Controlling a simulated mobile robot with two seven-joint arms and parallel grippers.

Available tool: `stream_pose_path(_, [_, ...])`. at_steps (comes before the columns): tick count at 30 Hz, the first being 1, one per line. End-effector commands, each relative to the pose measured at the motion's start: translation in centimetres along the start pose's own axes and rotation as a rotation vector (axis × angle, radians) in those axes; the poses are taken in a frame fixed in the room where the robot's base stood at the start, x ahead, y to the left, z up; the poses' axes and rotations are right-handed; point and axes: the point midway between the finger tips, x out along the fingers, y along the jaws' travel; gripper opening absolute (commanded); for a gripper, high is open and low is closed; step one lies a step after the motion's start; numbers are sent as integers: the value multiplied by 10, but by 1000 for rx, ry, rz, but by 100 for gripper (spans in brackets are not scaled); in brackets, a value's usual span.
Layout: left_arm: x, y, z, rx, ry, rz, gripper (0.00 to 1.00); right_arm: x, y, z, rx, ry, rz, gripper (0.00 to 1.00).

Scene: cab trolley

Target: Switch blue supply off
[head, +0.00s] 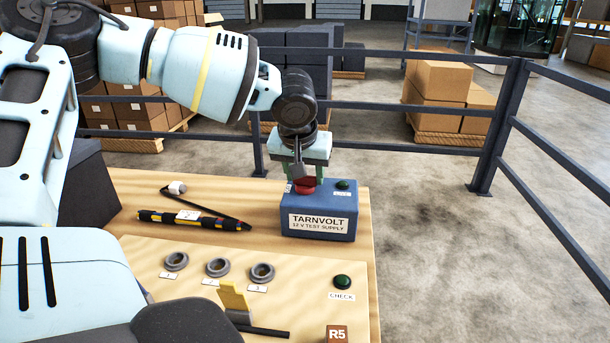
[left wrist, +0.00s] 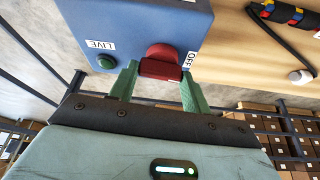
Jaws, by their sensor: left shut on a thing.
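The blue supply box (head: 318,209), labelled TARNVOLT 12 V TEST SUPPLY, stands at the far right of the wooden table. Its red knob (head: 304,186) is on top, at the left, with a dark green LIVE lamp (head: 342,184) to the right. In the left wrist view the red knob (left wrist: 160,62) lies beside the OFF label (left wrist: 189,59). My left gripper (head: 304,180) points down from above, its green fingers on either side of the knob and shut on it. The lamp (left wrist: 106,62) looks dark green there too. My right gripper is not in view.
Nearer are several grey ring sockets (head: 218,267), a green CHECK button (head: 342,282) and a yellow upright piece (head: 234,299). Railings (head: 495,125) stand behind the table.

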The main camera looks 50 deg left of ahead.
Motion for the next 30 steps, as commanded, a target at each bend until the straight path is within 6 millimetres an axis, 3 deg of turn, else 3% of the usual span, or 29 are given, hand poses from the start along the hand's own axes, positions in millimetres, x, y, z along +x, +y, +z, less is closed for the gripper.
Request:
stream_pose_path(10, [0,1,0,-100,-1,-41,25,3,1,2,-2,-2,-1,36])
stream_pose_path(24, [0,1,0,-114,-2,-45,25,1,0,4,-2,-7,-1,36])
stream_pose_path(25, [0,1,0,-114,-2,-45,50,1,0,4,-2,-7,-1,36])
stream_pose_path(30, [0,1,0,-112,-2,-45,70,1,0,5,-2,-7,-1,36])
